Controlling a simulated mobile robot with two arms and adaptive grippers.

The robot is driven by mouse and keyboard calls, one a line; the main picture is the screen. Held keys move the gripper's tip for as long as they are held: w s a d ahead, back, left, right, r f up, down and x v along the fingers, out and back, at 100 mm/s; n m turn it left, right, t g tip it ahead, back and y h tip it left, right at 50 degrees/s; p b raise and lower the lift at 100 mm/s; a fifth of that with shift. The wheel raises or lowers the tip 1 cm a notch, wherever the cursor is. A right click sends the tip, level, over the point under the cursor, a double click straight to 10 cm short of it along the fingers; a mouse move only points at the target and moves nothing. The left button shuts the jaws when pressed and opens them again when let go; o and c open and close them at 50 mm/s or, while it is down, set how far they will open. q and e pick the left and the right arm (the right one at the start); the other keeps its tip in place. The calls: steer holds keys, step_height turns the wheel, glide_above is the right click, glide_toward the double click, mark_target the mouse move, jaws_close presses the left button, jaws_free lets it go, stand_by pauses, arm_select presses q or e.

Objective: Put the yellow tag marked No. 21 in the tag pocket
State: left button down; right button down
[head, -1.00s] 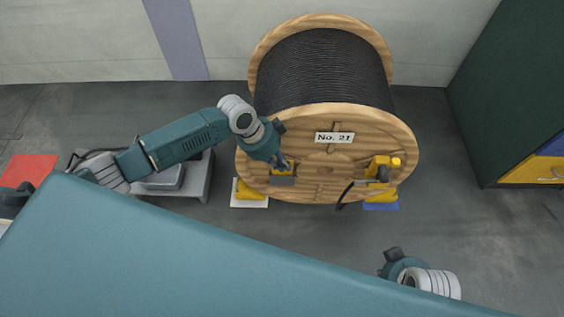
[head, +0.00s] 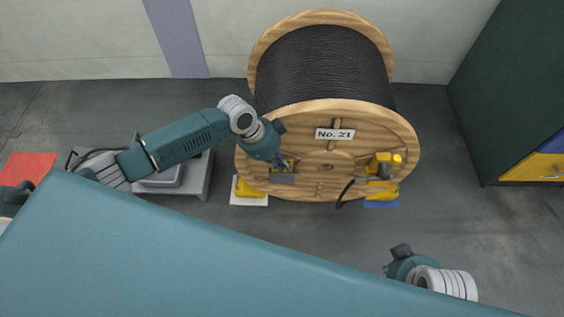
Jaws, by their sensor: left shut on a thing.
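My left gripper (head: 284,166) is shut on the yellow tag (head: 290,165) at the lower left of the reel's front flange. Only a small yellow part of the tag shows beside the fingers, and its marking cannot be read. The grey tag pocket (head: 283,179) is on the flange just below the fingers. The tag's lower part is hidden at the pocket's upper edge, and I cannot tell how deep it sits. My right gripper (head: 390,267) is low at the right, away from the reel, and its jaws are too small to judge.
The wooden reel (head: 335,185) holds black cable and bears a white "No. 21" plate (head: 335,134). A yellow clamp (head: 384,160) with a black cable end is at the flange's right. Yellow chocks stand at left (head: 246,188) and right. A dark green cabinet (head: 500,90) stands right.

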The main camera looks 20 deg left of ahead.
arm_select(q)
steer(key=c, duration=1.8)
jaws_free()
steer(key=shift+o, duration=0.2)
steer(key=v, duration=1.2)
